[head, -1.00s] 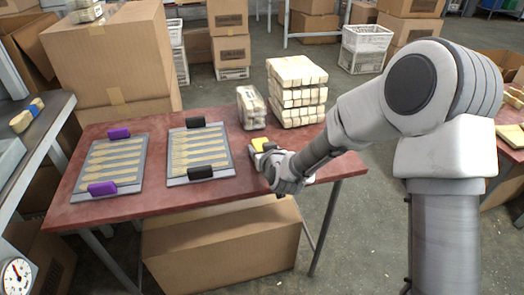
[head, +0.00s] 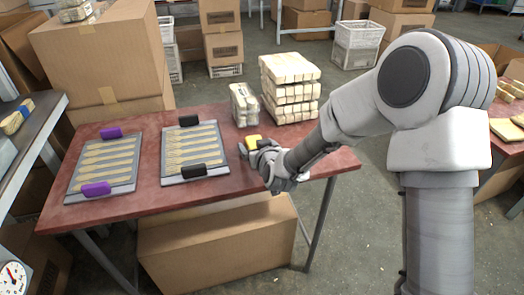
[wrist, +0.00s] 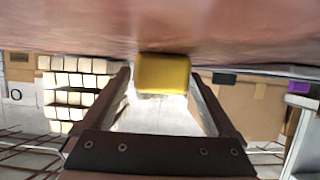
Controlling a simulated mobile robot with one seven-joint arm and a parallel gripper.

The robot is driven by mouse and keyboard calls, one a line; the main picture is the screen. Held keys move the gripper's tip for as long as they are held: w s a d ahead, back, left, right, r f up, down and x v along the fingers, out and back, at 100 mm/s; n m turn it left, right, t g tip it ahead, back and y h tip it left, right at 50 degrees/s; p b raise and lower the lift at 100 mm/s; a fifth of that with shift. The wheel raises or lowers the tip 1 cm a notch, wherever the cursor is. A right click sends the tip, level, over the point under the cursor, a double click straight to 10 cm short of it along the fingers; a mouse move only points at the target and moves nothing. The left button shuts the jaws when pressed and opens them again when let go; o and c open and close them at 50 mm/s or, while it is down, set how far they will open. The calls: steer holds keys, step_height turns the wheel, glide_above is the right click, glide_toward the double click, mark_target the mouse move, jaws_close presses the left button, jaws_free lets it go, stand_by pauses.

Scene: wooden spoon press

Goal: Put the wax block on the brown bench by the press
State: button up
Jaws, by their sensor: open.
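The yellow wax block (head: 252,141) is at the right part of the reddish-brown bench (head: 225,195), in front of the wrapped bundles. My gripper (head: 257,147) reaches it from the right, low over the bench top. In the wrist view the block (wrist: 163,73) sits between the tips of my open gripper (wrist: 160,80), against the bench top, which fills the upper part of that upside-down picture. Gaps show beside the block, so the fingers look apart from it. Its underside is hidden. The press itself cannot be made out; a dial gauge (head: 12,276) shows at the lower left.
Two grey trays of wooden spoons, one with purple clamps (head: 104,165) and one with black clamps (head: 195,150), lie on the bench's left and middle. A small wrapped bundle (head: 243,105) and a larger stack (head: 288,88) stand behind. A carton (head: 220,240) is under the bench.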

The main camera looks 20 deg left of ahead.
steer(key=p+v, duration=0.2)
steer(key=v, duration=0.9)
steer(key=shift+s+d+r, duration=0.1)
steer(key=shift+s+d, duration=0.05)
steer(key=shift+s, duration=0.05)
steer(key=s+d+r+m+g+h, duration=0.1)
steer(key=s+d+r+h, duration=0.1)
steer(key=d+r, duration=0.45)
steer(key=s+d+r+m+g+h, duration=0.1)
steer(key=s+d+r+h, duration=0.15)
steer(key=d, duration=0.75)
steer(key=s+d+r+m+g+h, duration=0.1)
steer(key=s+d+r+m+g, duration=0.1)
steer(key=s+d, duration=0.3)
steer(key=s+d+r+m+g+h, duration=0.1)
steer(key=s+d+r+m+g, duration=0.1)
steer(key=s+d, duration=0.4)
steer(key=s+r, duration=0.1)
steer(key=s, duration=0.4)
steer(key=shift+d+r+h, duration=0.1)
steer(key=shift+r+h, duration=0.1)
steer(key=shift+h, duration=0.05)
step_height(320, 180, up, 21)
steer(key=p, duration=2.1)
